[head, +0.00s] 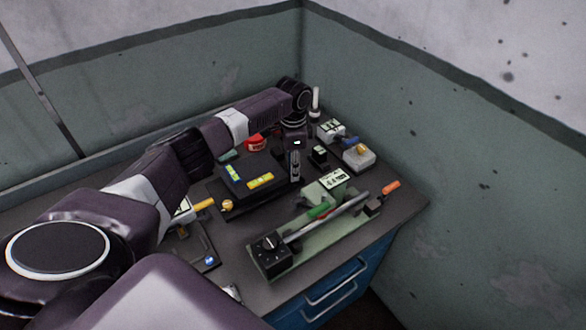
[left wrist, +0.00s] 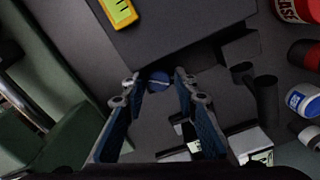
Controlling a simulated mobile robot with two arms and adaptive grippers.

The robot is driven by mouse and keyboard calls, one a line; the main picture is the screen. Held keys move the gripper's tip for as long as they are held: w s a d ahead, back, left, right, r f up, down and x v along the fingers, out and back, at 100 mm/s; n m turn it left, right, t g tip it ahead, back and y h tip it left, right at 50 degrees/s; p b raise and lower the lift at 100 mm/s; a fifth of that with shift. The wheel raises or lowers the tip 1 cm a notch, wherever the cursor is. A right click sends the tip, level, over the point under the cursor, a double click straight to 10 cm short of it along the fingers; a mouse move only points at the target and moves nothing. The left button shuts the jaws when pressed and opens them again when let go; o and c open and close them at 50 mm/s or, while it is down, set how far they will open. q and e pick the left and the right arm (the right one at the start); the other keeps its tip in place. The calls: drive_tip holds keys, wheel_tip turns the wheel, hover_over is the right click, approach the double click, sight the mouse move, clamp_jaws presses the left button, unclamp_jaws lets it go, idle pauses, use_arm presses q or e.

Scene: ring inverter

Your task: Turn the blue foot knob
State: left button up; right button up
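The blue foot knob (left wrist: 158,80) shows in the left wrist view as a small round blue disc with a pale line across it. It sits at the edge of a dark box-shaped device (left wrist: 185,28). In the head view the knob is hidden behind my left gripper (head: 295,175). That gripper points down beside the black device (head: 243,194). In the left wrist view my left gripper (left wrist: 158,84) has its two fingers apart, with the knob between the fingertips. I cannot tell whether they touch it. My right gripper is not in view.
A green fixture with a long metal bar (head: 330,216) and an orange-tipped end lies in front on the bench. A red container (head: 255,142) stands behind. A grey block (head: 358,158) is at the right. Several small cylinders crowd the right of the wrist view.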

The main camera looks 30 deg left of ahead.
use_arm(q)
drive_tip(key=shift+o, duration=0.8)
wheel_tip(320, 180, up, 12)
drive_tip(key=shift+s+f, duration=0.1)
